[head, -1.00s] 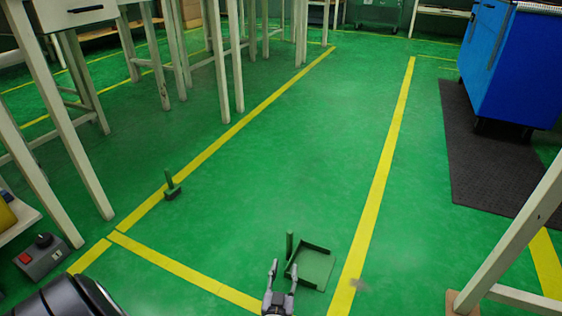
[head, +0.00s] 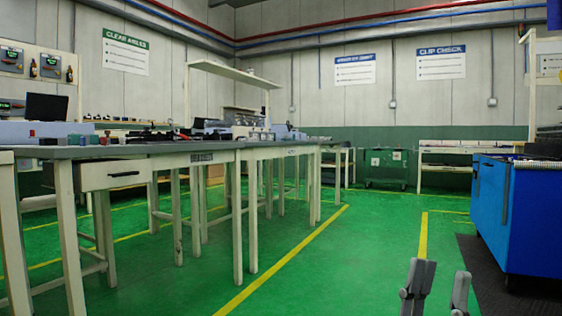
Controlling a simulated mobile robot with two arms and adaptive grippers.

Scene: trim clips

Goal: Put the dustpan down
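The dustpan is not in view now; the floor near me lies below the picture's edge.
Long grey-topped workbenches (head: 150,149) with pale legs stand at the left and middle. A blue cabinet (head: 497,218) stands on a dark mat at the right. A green floor aisle (head: 350,255) with yellow lines is clear between them. A green cart (head: 386,166) stands at the back.

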